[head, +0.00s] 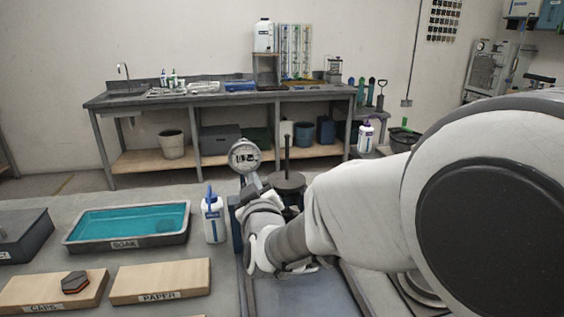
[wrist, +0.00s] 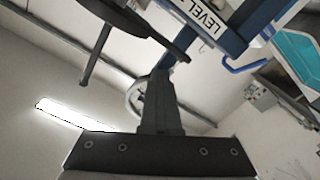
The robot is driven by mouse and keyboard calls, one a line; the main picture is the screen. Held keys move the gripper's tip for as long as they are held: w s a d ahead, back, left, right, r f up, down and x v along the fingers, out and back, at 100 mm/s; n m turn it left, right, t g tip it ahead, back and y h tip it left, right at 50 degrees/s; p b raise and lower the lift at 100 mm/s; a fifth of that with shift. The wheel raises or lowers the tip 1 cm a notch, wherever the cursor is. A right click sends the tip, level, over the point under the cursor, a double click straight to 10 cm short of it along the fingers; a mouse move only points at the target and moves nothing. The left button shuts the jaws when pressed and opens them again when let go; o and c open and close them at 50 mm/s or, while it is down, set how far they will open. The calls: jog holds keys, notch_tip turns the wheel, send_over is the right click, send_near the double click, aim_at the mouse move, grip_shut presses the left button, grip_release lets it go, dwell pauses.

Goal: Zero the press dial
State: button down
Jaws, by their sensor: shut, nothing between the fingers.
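The press dial (head: 244,156) is a round, pale-faced gauge standing upright just beyond my gripper (head: 249,186) in the head view. In the wrist view the dial (wrist: 134,97) is partly hidden behind my closed fingers (wrist: 163,75). Its reading is too small to make out. The fingers are together and empty, close to the dial; I cannot tell whether they touch it. The blue press frame (wrist: 234,42), labelled LEVEL, crosses the top of the wrist view. A dark round part (head: 290,183) with an upright rod stands right of the dial.
A white bottle with a blue spout (head: 213,219) stands close left of my gripper. Further left are a teal SOAK tray (head: 127,222) and wooden PAPER (head: 160,281) and CAPS (head: 40,291) boards. A bench (head: 205,97) stands behind. My arm hides the right side.

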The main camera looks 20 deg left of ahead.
jog(key=shift+s+a+r+b, duration=0.3)
jog(key=shift+a+b, duration=0.1)
jog(key=shift+a, duration=0.15)
jog(key=shift+f, duration=0.2)
dwell(0.3)
jog(key=f+b+v, duration=0.1)
jog(key=b+v, duration=0.1)
jog(key=v, duration=0.4)
dwell(0.4)
jog(key=shift+d, duration=0.15)
